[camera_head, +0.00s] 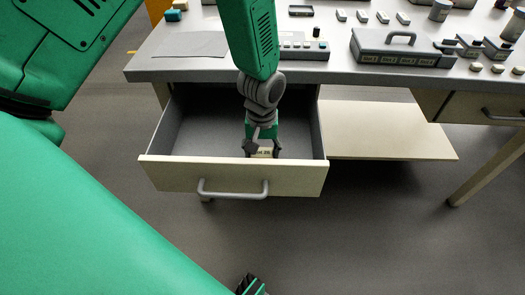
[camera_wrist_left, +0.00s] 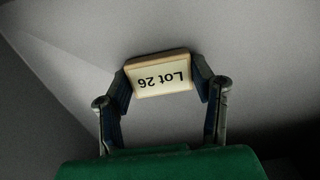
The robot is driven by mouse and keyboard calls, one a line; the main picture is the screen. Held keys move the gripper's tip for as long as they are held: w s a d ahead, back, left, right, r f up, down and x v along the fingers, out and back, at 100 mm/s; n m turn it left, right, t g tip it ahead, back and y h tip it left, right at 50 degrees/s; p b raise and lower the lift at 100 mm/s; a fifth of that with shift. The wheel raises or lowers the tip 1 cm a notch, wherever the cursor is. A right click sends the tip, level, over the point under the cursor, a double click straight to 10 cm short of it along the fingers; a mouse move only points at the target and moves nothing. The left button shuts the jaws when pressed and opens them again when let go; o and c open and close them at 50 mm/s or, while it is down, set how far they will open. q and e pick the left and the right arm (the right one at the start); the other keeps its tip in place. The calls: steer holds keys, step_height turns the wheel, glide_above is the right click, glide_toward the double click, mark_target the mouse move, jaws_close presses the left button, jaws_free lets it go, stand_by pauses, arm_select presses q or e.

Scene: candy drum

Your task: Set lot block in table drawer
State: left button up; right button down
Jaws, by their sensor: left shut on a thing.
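The lot block (camera_head: 264,154) is a small cream block. In the left wrist view the block (camera_wrist_left: 160,75) shows a label reading "Lot 26", upside down. My left gripper (camera_head: 262,147) is shut on it, one finger at each side, also seen in the left wrist view (camera_wrist_left: 163,86). The table drawer (camera_head: 235,178) is pulled out, with a cream front and grey inside. The gripper and block are inside the drawer opening, close behind its front panel. I cannot tell whether the block touches the drawer floor.
The grey tabletop (camera_head: 345,72) lies above the drawer and holds a grey lidded box (camera_head: 402,50), a button panel (camera_head: 303,46) and several small blocks. The drawer has a bar handle (camera_head: 232,193). A low cream shelf (camera_head: 385,133) is to the right. The drawer's left part is empty.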

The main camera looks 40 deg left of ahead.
mark_target(259, 151)
arm_select(q)
steer(key=shift+a, duration=0.3)
steer(key=o, duration=0.7)
steer(key=shift+s+a+f, duration=0.1)
steer(key=shift+a+f, duration=0.1)
steer(key=shift+a, duration=0.05)
steer(key=shift+o, duration=1.1)
steer(key=shift+a, duration=0.15)
steer(key=shift+d+r, duration=0.1)
steer(key=shift+d, duration=0.25)
steer(key=shift+d+r, duration=0.15)
steer(key=shift+r, duration=0.1)
step_height(259, 151, up, 12)
steer(key=p, duration=0.4)
steer(key=shift+f, duration=0.15)
arm_select(e)
steer(key=r, duration=0.4)
steer(key=shift+a+r, duration=0.15)
steer(key=shift+a, duration=0.05)
arm_select(q)
steer(key=shift+a+f, duration=0.1)
steer(key=shift+a, duration=0.15)
arm_select(e)
steer(key=shift+a, duration=0.2)
steer(key=shift+r, duration=0.15)
